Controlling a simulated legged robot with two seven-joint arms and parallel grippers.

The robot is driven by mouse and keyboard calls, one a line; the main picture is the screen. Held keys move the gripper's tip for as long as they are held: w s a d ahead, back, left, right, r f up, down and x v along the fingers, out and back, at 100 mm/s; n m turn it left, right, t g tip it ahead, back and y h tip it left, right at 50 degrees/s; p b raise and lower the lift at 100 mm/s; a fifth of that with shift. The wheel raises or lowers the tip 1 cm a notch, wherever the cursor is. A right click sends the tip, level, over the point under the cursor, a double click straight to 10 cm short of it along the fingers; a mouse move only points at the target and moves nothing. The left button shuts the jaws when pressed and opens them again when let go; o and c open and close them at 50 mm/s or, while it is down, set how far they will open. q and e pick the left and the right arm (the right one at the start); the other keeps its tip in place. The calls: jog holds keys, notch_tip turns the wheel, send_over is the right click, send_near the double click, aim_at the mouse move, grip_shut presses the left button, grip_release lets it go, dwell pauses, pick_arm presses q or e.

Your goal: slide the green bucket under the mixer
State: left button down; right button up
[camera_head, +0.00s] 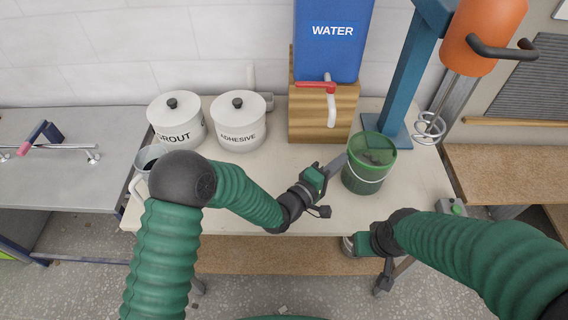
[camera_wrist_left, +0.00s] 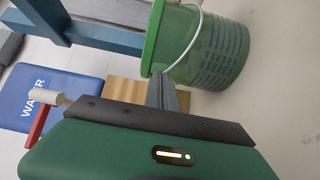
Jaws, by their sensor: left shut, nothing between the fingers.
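The green bucket (camera_head: 365,178) stands upright on the table, with a pale wire handle and dark contents in its top. The mixer (camera_head: 487,32) has an orange body on a blue stand, and its wire whisk (camera_head: 429,127) hangs to the right of the bucket. My left gripper (camera_head: 340,162) is shut and empty, its fingertips close to the bucket's left side. In the left wrist view the shut fingers (camera_wrist_left: 166,94) are beside the bucket (camera_wrist_left: 212,52); whether they touch it is unclear. My right gripper (camera_head: 352,244) is low at the table's front edge, its jaw state unclear.
The blue water tank (camera_head: 328,50) sits on a wooden stand (camera_head: 307,120) with a red-handled tap, behind the bucket. White grout (camera_head: 176,122) and adhesive (camera_head: 238,124) pots stand at the left. The blue stand's base (camera_head: 388,135) is behind the bucket. The table front is mostly clear.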

aim_at(391, 155)
pick_arm(q)
jog(key=d+b, duration=0.3)
jog(key=d, duration=0.8)
jog(key=shift+s+d+f, duration=0.1)
jog(key=shift+d+f, duration=0.05)
jog(key=shift+d, duration=0.5)
jog(key=shift+r, duration=0.2)
jog(key=shift+a, duration=0.1)
